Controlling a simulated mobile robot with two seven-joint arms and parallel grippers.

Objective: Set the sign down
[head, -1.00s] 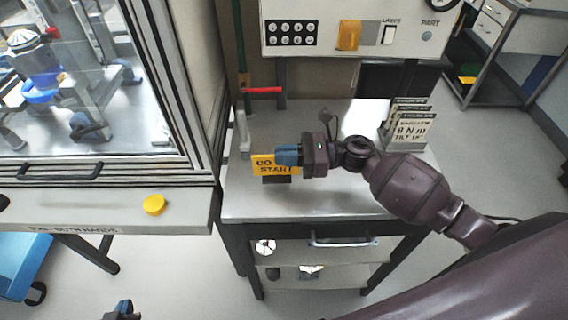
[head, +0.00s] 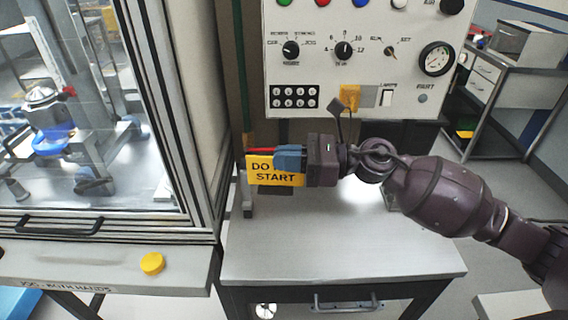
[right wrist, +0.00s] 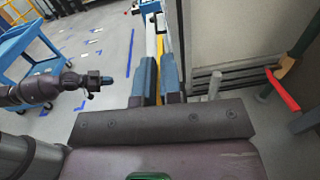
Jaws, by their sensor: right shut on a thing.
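A yellow sign (head: 262,176) with black lettering, of which "DO" and "START" can be read, is held upright in the head view. My right gripper (head: 289,158) is shut on its right part, and the blue fingers cover some of the lettering. The sign appears raised above the grey-topped table (head: 340,245). In the right wrist view the sign shows edge-on as a thin yellow strip (right wrist: 160,52) between the fingers of my right gripper (right wrist: 158,82). My left gripper (right wrist: 106,79) is small there, out to the left; its jaws are too small to read.
A control panel (head: 360,60) with knobs and a gauge is behind the table. A glass-doored machine (head: 90,120) with a yellow button (head: 152,263) on its ledge stands left. A red handle (head: 256,151) is behind the sign. The table's front is clear.

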